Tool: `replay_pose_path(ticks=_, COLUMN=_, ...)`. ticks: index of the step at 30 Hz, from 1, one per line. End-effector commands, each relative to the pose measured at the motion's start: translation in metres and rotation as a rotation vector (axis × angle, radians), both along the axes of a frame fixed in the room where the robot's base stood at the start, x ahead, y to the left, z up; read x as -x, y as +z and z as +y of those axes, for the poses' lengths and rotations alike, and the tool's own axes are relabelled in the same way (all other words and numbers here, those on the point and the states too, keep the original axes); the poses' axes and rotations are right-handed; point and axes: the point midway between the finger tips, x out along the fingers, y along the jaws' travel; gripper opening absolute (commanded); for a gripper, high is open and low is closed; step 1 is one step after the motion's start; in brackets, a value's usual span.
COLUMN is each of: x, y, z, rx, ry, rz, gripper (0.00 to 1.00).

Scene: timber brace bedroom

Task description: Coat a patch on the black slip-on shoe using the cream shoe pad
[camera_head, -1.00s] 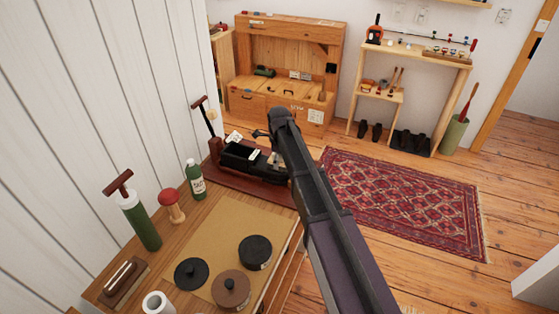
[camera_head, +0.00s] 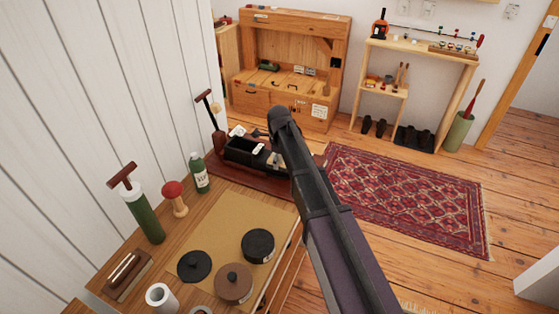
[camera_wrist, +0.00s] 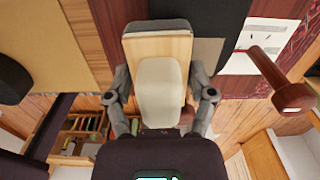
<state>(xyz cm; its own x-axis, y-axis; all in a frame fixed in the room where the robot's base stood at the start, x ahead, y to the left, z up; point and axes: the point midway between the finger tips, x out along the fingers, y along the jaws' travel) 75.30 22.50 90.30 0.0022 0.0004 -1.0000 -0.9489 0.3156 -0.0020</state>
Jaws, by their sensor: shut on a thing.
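My gripper (camera_wrist: 160,95) shows in the wrist view, its two fingers closed on either side of a cream rounded pad (camera_wrist: 158,88). A pale wooden block (camera_wrist: 157,46) with a grey edge lies just beyond the pad; I cannot tell whether they are one piece. In the head view my dark arm reaches over the bench's far end and hides the gripper and pad. Small dark shoes (camera_head: 375,127) stand under the far shelf. I cannot pick out the black slip-on shoe with certainty. A black open box-like object (camera_head: 240,152) sits left of the arm's end.
The bench holds a tan mat (camera_head: 225,222), round tins (camera_head: 258,245), a green bottle (camera_head: 199,174), a red-topped wooden piece (camera_head: 175,198) and a green cylinder (camera_head: 145,217). A wooden cabinet (camera_head: 290,70) stands behind. Patterned rug (camera_head: 400,190) and open floor lie right.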

Motion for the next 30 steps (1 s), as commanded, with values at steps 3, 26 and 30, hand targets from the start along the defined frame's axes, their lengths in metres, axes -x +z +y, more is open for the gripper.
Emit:
replay_pose_path(ticks=3, x=0.0, y=-0.003, z=0.0, rx=0.0, ry=0.0, rz=0.0, gripper=0.33)
replay_pose_path(ticks=26, x=-0.026, y=0.0, z=-0.009, rx=0.001, ry=0.0, rz=-0.001, gripper=0.33)
replay_pose_path(ticks=30, x=-0.031, y=0.0, z=-0.011, rx=0.0, ry=-0.001, rz=-0.001, gripper=0.33)
